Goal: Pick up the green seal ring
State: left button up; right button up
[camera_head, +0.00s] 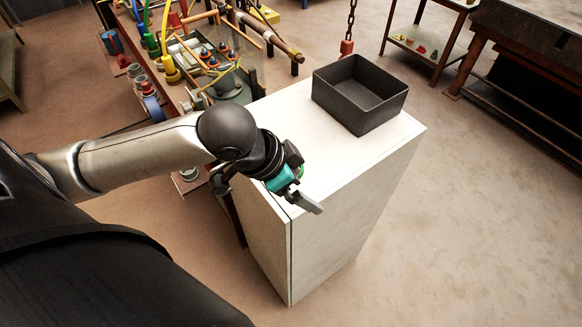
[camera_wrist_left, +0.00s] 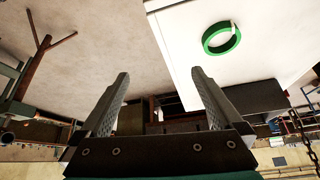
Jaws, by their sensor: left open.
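The green seal ring (camera_wrist_left: 228,46) lies on the white top of the cabinet (camera_wrist_left: 262,70) in the left wrist view, to the right of and beyond my fingertips. In the head view my wrist and gripper cover most of that spot, and only a small bit of green shows beside the gripper. My left gripper (camera_head: 307,203) is above the near end of the white cabinet (camera_head: 345,200). In the left wrist view its two fingers (camera_wrist_left: 161,77) are spread apart with nothing between them, and they do not touch the ring. My right gripper is not in view.
An open dark grey bin (camera_head: 360,112) stands at the cabinet's far end. A chain with a red hook (camera_head: 347,46) hangs behind it. A cluttered bench with pipes and coloured fittings (camera_head: 205,60) is at the upper left.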

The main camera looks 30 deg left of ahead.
pick_arm(q)
jog(key=a+r+n+y, duration=0.2)
jog(key=a+r+n, duration=0.1)
jog(key=a+r, duration=0.6)
jog(key=shift+m+g, duration=0.3)
jog(key=shift+g, duration=0.2)
jog(key=x, duration=0.5)
jog(key=b+x, duration=0.1)
jog(key=x, duration=0.5)
jog(key=b+x, duration=0.1)
jog(key=x, duration=0.4)
jog(key=shift+w+a+f, duration=0.1)
jog(key=shift+w+a, duration=0.1)
jog(key=shift+w, duration=0.15)
jog(key=shift+c, duration=0.2)
jog(key=c, duration=1.3)
jog(key=shift+r, duration=0.2)
